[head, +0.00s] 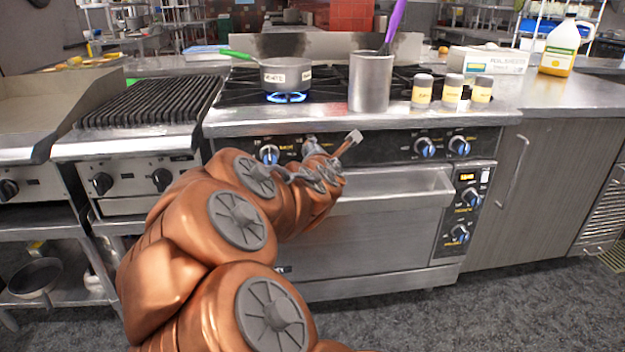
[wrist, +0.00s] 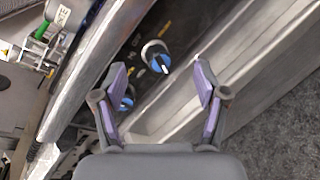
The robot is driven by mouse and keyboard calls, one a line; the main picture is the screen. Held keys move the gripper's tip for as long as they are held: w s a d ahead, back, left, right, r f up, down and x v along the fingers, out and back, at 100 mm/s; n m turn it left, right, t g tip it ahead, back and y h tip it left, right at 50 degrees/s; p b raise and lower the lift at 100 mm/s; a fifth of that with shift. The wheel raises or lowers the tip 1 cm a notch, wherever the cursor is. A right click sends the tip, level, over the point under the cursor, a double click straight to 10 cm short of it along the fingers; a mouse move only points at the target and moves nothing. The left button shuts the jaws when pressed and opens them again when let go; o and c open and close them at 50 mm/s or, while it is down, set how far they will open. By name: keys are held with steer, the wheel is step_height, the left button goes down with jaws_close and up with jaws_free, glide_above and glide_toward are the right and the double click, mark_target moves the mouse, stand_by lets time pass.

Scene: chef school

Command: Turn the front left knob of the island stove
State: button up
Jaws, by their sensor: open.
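The island stove (head: 390,215) has a dark front panel with blue-and-silver knobs. The leftmost knob (head: 269,154) shows just left of my gripper in the head view. My gripper (head: 345,150) is in front of the panel's left half, and my arm covers part of the panel there. In the wrist view my gripper (wrist: 160,95) is open and empty, its purple-padded fingers spread. One blue knob (wrist: 157,57) appears between and beyond the fingertips. A second, lower knob (wrist: 127,102) is partly covered by the left finger. I see no contact with either knob.
A pot (head: 287,76) with a green handle sits over a lit blue flame. A steel container (head: 370,82) and several labelled shakers (head: 452,90) stand near the front edge. The oven handle (head: 400,185) sticks out below the panel. A grill (head: 150,102) adjoins on the left.

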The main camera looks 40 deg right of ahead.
steer(key=shift+w+d+f+n+t+y+b, duration=0.2)
steer(key=shift+w+d+f+n+t+b, duration=0.55)
steer(key=shift+w+d+f+n+b, duration=0.75)
steer(key=shift+w+d+f+n+t+y+b, duration=0.2)
steer(key=shift+w+d+f+n+t+b, duration=0.5)
steer(key=shift+w+n+b, duration=0.95)
steer(key=shift+w+d+f+n+t+y+b, duration=0.2)
steer(key=shift+w+d+f+n+t+b, duration=0.75)
steer(key=shift+w+n, duration=1.15)
steer(key=shift+w+d, duration=0.15)
steer(key=shift+d, duration=0.15)
steer(key=shift+c, duration=0.2)
steer(key=c, duration=1.1)
steer(key=shift+m, duration=0.25)
